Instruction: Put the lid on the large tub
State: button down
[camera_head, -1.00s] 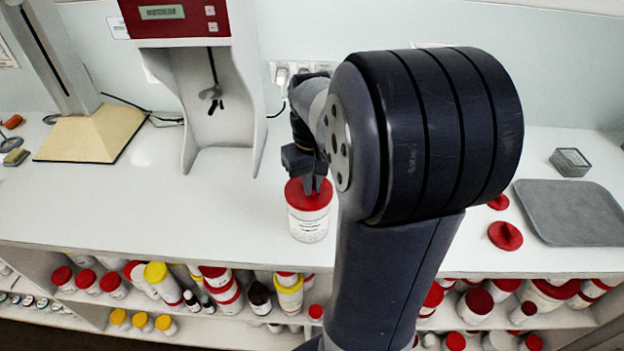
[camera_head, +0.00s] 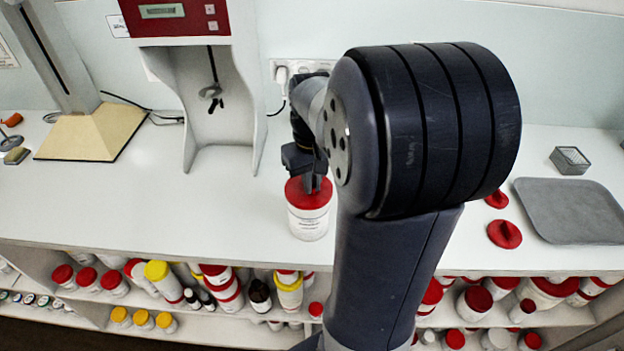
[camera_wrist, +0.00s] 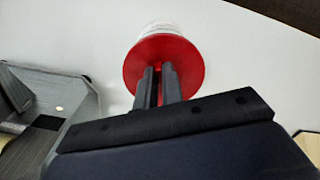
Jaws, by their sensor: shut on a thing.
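The large tub (camera_head: 308,222) is white with a printed label and stands upright on the white bench, near its front edge. A red lid (camera_head: 309,192) sits at the tub's top, and it looks level there. My gripper (camera_head: 312,186) is above the lid, its fingers pointing down and shut on it. In the wrist view my gripper (camera_wrist: 160,84) has both fingers close together over the middle of the red lid (camera_wrist: 185,62). The white tub (camera_wrist: 163,28) shows behind the lid. Whether the lid is fully seated cannot be told.
Two loose red lids (camera_head: 504,234) (camera_head: 497,199) lie on the bench to the right, beside a grey tray (camera_head: 575,212) and a small wire-grey box (camera_head: 569,160). The red-topped mixing machine (camera_head: 212,105) stands behind left. Shelves below hold several tubs and bottles.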

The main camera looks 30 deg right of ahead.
jog(key=shift+f, duration=0.55)
dwell(1.6)
jog(key=c, duration=1)
grip_release()
jog(key=shift+r, duration=0.1)
jog(key=shift+r+p, duration=1.85)
jog(key=shift+r, duration=0.35)
grip_shut()
